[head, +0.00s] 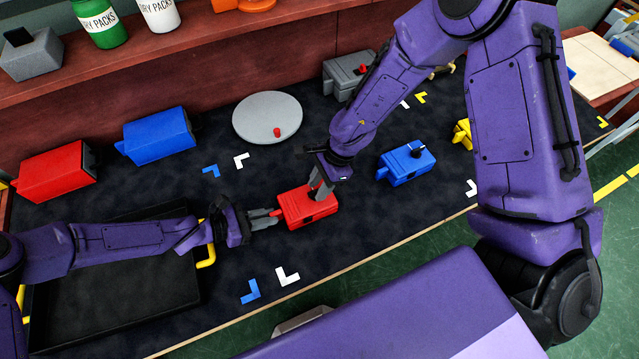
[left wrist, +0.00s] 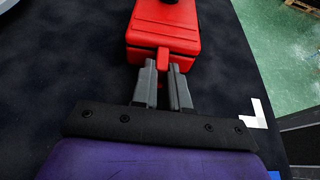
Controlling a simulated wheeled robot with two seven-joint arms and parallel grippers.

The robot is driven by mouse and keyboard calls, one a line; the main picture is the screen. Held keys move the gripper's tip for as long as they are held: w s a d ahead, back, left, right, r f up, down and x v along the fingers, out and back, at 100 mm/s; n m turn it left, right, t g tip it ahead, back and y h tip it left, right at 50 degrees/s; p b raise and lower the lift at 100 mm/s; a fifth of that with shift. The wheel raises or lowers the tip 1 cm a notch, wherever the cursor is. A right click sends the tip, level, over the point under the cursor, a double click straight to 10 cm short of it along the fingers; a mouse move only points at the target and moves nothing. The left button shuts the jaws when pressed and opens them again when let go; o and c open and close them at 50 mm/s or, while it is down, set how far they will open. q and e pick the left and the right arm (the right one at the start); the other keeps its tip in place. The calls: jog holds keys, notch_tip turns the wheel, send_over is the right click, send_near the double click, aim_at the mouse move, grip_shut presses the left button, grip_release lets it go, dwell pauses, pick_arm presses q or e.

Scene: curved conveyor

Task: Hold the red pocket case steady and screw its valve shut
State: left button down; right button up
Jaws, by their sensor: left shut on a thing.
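The red pocket case (head: 297,212) sits upright on the dark conveyor surface near the middle of the head view. It also shows at the top of the left wrist view (left wrist: 163,38). My left gripper (head: 273,214) is shut on the small red tab (left wrist: 163,60) at the case's left end. My right gripper (head: 318,196) points down onto the top of the case, at its far right part. It hides the valve there, and its finger gap cannot be made out. A dark round part (left wrist: 170,2) on top of the case is cut by the left wrist view's upper edge.
A blue case (head: 407,164) with a black knob stands to the right. A grey disc (head: 267,117) with a red knob lies behind. Larger red (head: 55,171) and blue (head: 158,136) boxes stand at back left. A black tray (head: 110,305) lies under my left arm.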

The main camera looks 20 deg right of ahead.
grip_shut()
jog(key=shift+n, duration=0.3)
jog(key=n+g, duration=0.1)
jog(key=n, duration=0.2)
jog(key=shift+w+a+n+g, duration=0.1)
jog(key=shift+w+n+g, duration=0.1)
jog(key=shift+n+g, duration=0.15)
jog(key=n, duration=0.2)
jog(key=n+g+h, duration=0.1)
jog(key=n, duration=0.1)
jog(key=shift+w+a+n+g, duration=0.1)
jog(key=shift+w+n+g, duration=0.05)
jog(key=shift+n+g, duration=0.1)
jog(key=n, duration=0.2)
jog(key=n+g+h, duration=0.1)
jog(key=n, duration=0.1)
jog(key=shift+w+a+n+h, duration=0.1)
jog(key=shift+a+n+h, duration=0.05)
jog(key=shift+n+h, duration=0.15)
jog(key=shift+a+n+h, duration=0.15)
jog(key=shift+n+h, duration=0.75)
jog(key=shift+n, duration=1.3)
